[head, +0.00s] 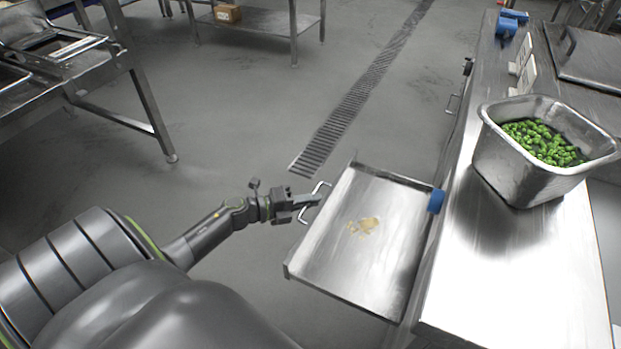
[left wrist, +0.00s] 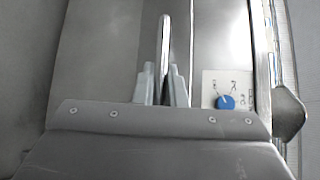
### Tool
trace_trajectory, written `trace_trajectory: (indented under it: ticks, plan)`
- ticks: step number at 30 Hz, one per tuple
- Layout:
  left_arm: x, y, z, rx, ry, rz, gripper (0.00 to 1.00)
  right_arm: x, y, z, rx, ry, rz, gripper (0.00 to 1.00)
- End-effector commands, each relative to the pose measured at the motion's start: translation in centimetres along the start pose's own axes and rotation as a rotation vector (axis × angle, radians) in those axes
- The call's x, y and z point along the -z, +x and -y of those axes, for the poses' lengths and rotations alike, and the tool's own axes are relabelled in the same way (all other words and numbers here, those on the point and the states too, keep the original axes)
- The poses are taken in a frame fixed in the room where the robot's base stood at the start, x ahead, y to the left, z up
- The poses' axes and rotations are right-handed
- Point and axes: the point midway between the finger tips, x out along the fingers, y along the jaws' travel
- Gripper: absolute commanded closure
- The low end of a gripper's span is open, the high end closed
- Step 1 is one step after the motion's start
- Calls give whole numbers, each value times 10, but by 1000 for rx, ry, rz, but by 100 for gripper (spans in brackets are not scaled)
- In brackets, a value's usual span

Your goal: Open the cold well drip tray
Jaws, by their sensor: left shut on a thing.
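The drip tray (head: 335,260) is a shallow metal tray. It sticks far out from the left side of the steel counter, with a yellowish residue on its floor. Its wire handle (head: 318,190) is on the outer edge, facing my left arm. My left gripper (head: 306,201) is shut on this handle. In the left wrist view the handle bar (left wrist: 163,45) stands between the two fingers (left wrist: 162,88). My right gripper is not in view.
A metal pan (head: 520,178) of green vegetables stands on the counter (head: 490,270). A blue knob (head: 436,201) sits on the counter side by the tray; it also shows in the left wrist view (left wrist: 225,102). The floor beyond the tray, with a drain grate (head: 345,115), is clear.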

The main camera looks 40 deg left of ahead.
Motion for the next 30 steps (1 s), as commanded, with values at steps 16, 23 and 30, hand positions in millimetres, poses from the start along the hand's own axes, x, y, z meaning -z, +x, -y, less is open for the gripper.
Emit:
trace_trajectory:
  ticks: [16, 23, 30]
  plan:
    - [0, -5, -1, -2, 0, 0, 67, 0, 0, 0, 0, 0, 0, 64]
    - [0, -45, -2, -7, 1, -1, 67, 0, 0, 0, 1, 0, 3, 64]
    - [1, -100, -2, -8, -1, -1, 67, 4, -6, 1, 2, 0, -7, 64]
